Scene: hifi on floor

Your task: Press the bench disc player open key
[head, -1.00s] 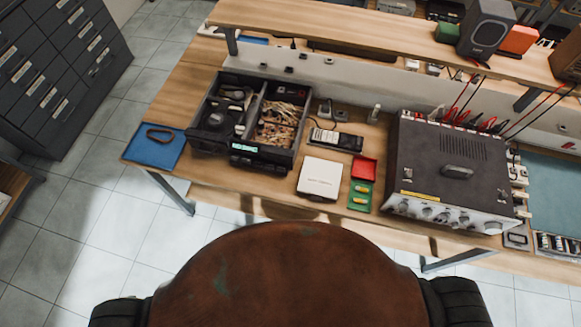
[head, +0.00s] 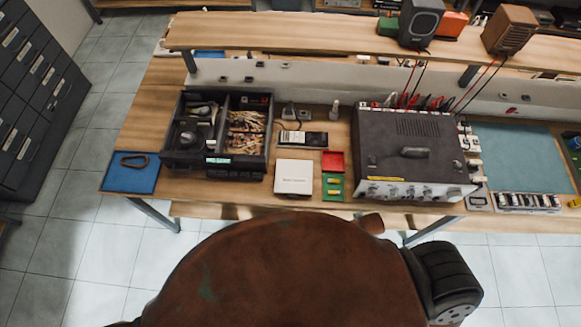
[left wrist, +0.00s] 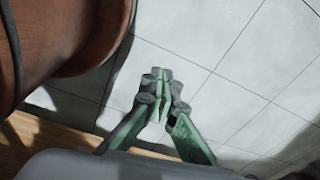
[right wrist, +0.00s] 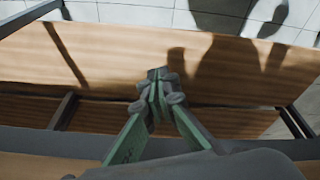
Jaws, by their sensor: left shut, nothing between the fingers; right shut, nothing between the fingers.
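My left gripper (left wrist: 160,88) is shut and empty above the tiled floor in the left wrist view. My right gripper (right wrist: 160,88) is shut and empty in the right wrist view, with wooden boards behind it. Neither gripper shows in the head view, so their distance to the player cannot be told.
On the wooden bench (head: 240,194) are a blue mat (head: 118,180), a white box (head: 293,177), red and green trays (head: 333,162) and a large grey instrument with cables (head: 375,150). A raised shelf (head: 290,36) runs behind. Clear wood is narrow at the front.

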